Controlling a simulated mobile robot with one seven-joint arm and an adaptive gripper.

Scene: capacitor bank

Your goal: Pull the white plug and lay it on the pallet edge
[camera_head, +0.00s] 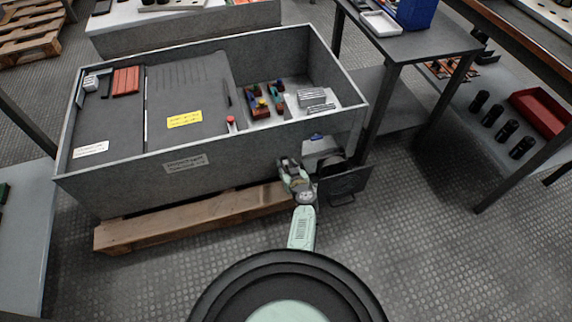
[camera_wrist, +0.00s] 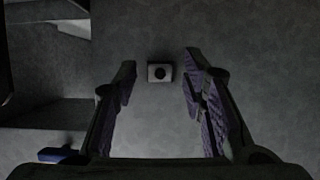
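In the wrist view, a small pale square piece (camera_wrist: 160,72) with a dark round centre sits on the grey cabinet wall; I cannot tell whether it is the white plug or its socket. My gripper (camera_wrist: 159,74) is open, its fingers either side of that piece in the picture, with nothing between them that I can see held. In the head view, my gripper (camera_head: 287,164) is low at the front right of the grey cabinet (camera_head: 130,185), and no white plug is distinguishable there. The wooden pallet edge (camera_head: 200,214) sticks out below the cabinet's front, bare.
Right of my gripper, an opening in the cabinet has a dark open door (camera_head: 346,184). A blue part shows at the opening (camera_head: 317,137) and in the wrist view (camera_wrist: 57,154). A grey workbench (camera_head: 420,42) stands behind right. The floor in front is clear.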

